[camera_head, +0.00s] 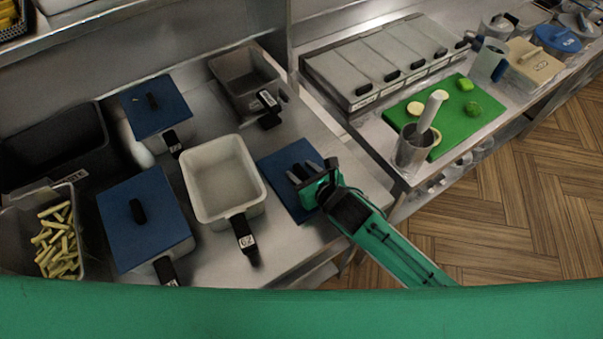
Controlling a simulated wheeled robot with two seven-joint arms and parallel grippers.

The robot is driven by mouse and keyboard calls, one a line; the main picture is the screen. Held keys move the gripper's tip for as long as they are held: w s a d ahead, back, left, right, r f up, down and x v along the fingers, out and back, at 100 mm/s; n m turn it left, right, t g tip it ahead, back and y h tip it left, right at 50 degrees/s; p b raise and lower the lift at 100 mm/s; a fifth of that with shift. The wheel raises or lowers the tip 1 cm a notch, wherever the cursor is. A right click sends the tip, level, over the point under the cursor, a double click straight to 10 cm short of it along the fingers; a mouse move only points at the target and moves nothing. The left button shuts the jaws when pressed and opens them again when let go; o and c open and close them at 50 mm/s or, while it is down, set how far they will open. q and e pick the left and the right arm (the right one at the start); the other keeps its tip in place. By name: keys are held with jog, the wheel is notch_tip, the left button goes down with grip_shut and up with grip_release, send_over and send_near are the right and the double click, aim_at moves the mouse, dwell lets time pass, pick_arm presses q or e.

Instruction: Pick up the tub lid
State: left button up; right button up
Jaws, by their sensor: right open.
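A blue tub lid (277,174) lies flat on the steel counter, right of an open, empty-looking pale tub (222,182) with a black handle. My right gripper (303,171) is over the lid with its dark fingers apart, pointing toward the lid's middle. The gripper and forearm cover the lid's right part. I cannot make out a knob on this lid, nor whether the fingers touch it. My left gripper is not in view.
Two tubs wear blue lids, one at the back left (155,110) and one at the front left (143,222). A container of fries (57,240) is at far left. A steel tub (243,78) stands behind. A steel cup (411,153) stands by a green board (468,124) at right.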

grip_shut()
dwell(0.3)
